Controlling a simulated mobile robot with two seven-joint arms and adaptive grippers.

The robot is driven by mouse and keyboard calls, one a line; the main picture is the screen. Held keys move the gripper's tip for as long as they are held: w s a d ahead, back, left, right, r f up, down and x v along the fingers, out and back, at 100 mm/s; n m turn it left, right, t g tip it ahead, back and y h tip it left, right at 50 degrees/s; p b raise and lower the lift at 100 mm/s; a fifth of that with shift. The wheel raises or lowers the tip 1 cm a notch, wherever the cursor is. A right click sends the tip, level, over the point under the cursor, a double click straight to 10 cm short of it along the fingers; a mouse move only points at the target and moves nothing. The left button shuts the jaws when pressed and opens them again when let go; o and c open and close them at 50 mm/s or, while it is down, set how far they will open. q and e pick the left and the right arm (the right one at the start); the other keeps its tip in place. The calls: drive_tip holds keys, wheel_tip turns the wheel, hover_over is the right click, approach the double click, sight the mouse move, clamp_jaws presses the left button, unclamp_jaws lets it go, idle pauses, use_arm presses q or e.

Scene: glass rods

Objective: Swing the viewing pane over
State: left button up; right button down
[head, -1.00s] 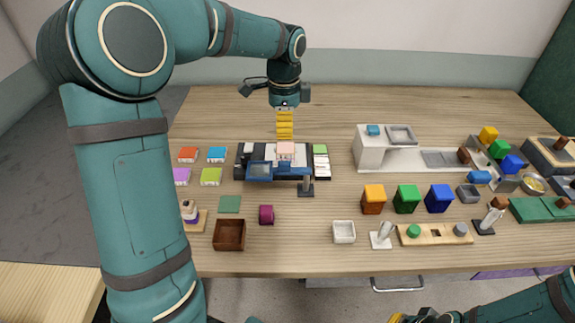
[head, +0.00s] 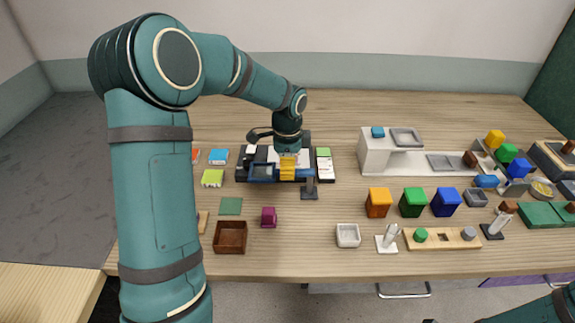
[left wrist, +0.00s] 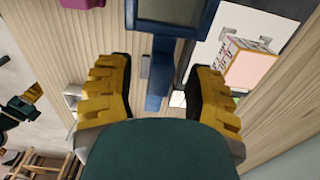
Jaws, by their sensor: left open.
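The viewing pane (head: 263,172) is a dark pane in a blue frame on the front of a dark stand at the left-middle of the table. In the left wrist view the pane (left wrist: 174,10) is at the top, with a blue tab (left wrist: 158,88) reaching down from its frame. My left gripper (head: 288,172) is low over the stand, just right of the pane. Its yellow fingers are open, and in the left wrist view (left wrist: 158,95) the tab shows between them, apart from both. My right gripper is out of view.
A dark grey post (head: 310,190) stands close to the right of my left gripper. A magenta piece (head: 268,217) and a brown box (head: 230,237) are in front. The table behind the stand is clear.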

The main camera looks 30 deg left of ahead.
use_arm(q)
drive_tip(key=shift+o, duration=0.2)
clamp_jaws()
